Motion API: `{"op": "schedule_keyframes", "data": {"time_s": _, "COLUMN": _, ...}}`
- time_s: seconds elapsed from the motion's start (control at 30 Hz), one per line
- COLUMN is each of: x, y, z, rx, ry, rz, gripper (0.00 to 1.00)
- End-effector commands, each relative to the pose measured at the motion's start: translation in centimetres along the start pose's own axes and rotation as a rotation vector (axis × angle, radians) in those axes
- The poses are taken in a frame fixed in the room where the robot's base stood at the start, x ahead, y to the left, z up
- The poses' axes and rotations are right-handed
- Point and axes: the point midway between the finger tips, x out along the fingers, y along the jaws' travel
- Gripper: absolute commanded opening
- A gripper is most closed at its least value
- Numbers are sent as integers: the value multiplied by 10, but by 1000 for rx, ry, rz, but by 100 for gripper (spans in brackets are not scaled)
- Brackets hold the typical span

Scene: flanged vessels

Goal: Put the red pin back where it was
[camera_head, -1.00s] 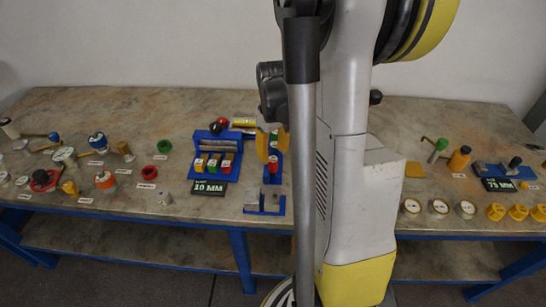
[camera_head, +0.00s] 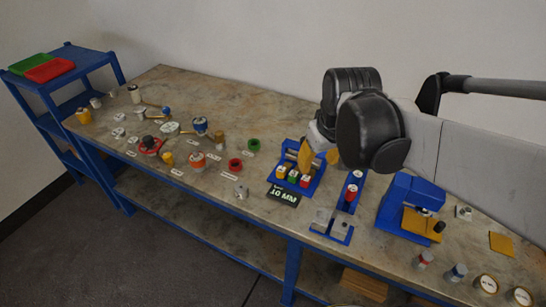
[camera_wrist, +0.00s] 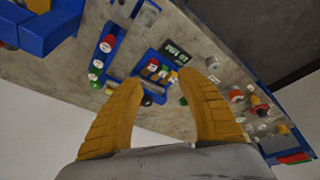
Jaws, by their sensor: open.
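A blue rack (camera_head: 280,187) marked 10 MM holds a row of short coloured pins, with a red pin (camera_head: 305,181) at the right end. I cannot tell which red piece the task names. My gripper (camera_head: 318,157) is open and above the back of the rack, partly hidden by my own arm. In the wrist view, my open fingers (camera_wrist: 160,82) are apart with nothing between them. The rack's pins (camera_wrist: 155,69) show beyond the fingertips, and the rail (camera_wrist: 101,55) is at the left.
A blue press-like stand (camera_head: 404,198) with a yellow block is right of the rail. Flanged parts and rings, such as a green ring (camera_head: 254,145), cover the left of the table. A blue shelf (camera_head: 70,62) with green and red trays stands at far left.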

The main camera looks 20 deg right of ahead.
Motion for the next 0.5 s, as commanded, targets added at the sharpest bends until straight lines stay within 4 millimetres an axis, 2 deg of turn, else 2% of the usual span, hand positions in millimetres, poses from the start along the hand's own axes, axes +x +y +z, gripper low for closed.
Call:
{"op": "schedule_keyframes", "data": {"time_s": 0.03, "x": -9, "y": -23, "z": 9, "rx": -14, "ry": 50, "rz": -9, "gripper": 45}}
{"op": "schedule_keyframes", "data": {"time_s": 0.1, "x": -19, "y": -47, "z": 17, "rx": -16, "ry": 121, "rz": -23, "gripper": 45}}
{"op": "schedule_keyframes", "data": {"time_s": 0.2, "x": -28, "y": -74, "z": 29, "rx": -15, "ry": 203, "rz": -49, "gripper": 45}}
{"op": "schedule_keyframes", "data": {"time_s": 0.33, "x": -33, "y": -93, "z": 39, "rx": -11, "ry": 269, "rz": -78, "gripper": 45}}
{"op": "schedule_keyframes", "data": {"time_s": 0.5, "x": -35, "y": -100, "z": 42, "rx": -8, "ry": 295, "rz": -90, "gripper": 45}}
